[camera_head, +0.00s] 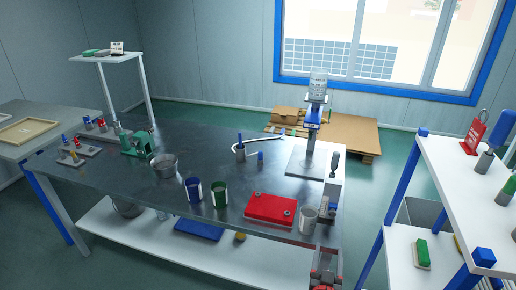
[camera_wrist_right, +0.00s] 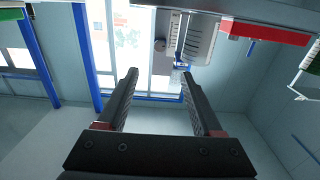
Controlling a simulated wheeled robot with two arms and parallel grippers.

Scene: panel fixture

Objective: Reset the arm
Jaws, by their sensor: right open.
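My right gripper (camera_head: 326,268) shows at the bottom edge of the head view, just in front of the metal table (camera_head: 110,180) near its right end. In the right wrist view the right gripper (camera_wrist_right: 160,88) has its two dark fingers wide apart, with nothing between them. Its picture looks upside down, with the window behind the fingers. A red box (camera_head: 270,209) and a grey cup (camera_head: 307,220) are on the table close to this gripper. My left gripper does not show in either view.
A blue cup (camera_head: 194,190), a green cup (camera_head: 219,194) and a metal pot (camera_head: 164,165) stand on the table. A green fixture (camera_head: 137,143) is further left. A stand with a clear bottle (camera_head: 318,86) rises at the back right. A white shelf (camera_head: 453,170) stands right.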

